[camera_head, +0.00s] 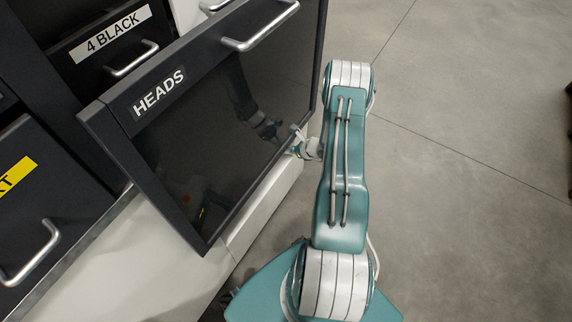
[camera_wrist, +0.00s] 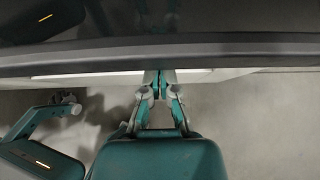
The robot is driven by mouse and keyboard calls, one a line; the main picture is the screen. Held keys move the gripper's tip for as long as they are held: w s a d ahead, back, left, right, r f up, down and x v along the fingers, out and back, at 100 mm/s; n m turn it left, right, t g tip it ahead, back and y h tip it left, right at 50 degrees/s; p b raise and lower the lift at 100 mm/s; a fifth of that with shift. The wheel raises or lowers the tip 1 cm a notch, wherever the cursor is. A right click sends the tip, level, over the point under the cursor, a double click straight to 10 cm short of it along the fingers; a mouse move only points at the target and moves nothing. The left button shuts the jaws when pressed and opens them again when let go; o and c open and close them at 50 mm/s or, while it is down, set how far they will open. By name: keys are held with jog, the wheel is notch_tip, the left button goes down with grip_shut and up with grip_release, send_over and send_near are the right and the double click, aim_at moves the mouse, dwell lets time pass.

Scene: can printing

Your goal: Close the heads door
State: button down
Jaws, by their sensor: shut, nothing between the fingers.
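The heads door (camera_head: 215,120) is a dark framed panel with a glossy dark pane, a white HEADS label (camera_head: 159,93) and a silver bar handle (camera_head: 260,28). It stands open, swung out from the machine. My gripper (camera_head: 300,146) is at the right part of the door, near its lower edge, partly hidden by my arm. In the wrist view the shut, empty fingers of my gripper (camera_wrist: 160,82) point at the lower edge of the door (camera_wrist: 200,52). I cannot tell whether they touch it.
A 4 BLACK drawer (camera_head: 110,50) with a silver handle is behind the door. A drawer with a yellow label (camera_head: 15,174) and a handle is at the left. A white machine base (camera_head: 150,250) runs below. Grey floor (camera_head: 470,150) at the right is clear.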

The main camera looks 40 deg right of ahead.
aim_at(289, 58)
jog(key=r, duration=3.8)
jog(key=shift+d+r, duration=0.25)
jog(key=shift+r, duration=0.1)
jog(key=shift+w+d+r, duration=0.1)
jog(key=shift+r, duration=0.6)
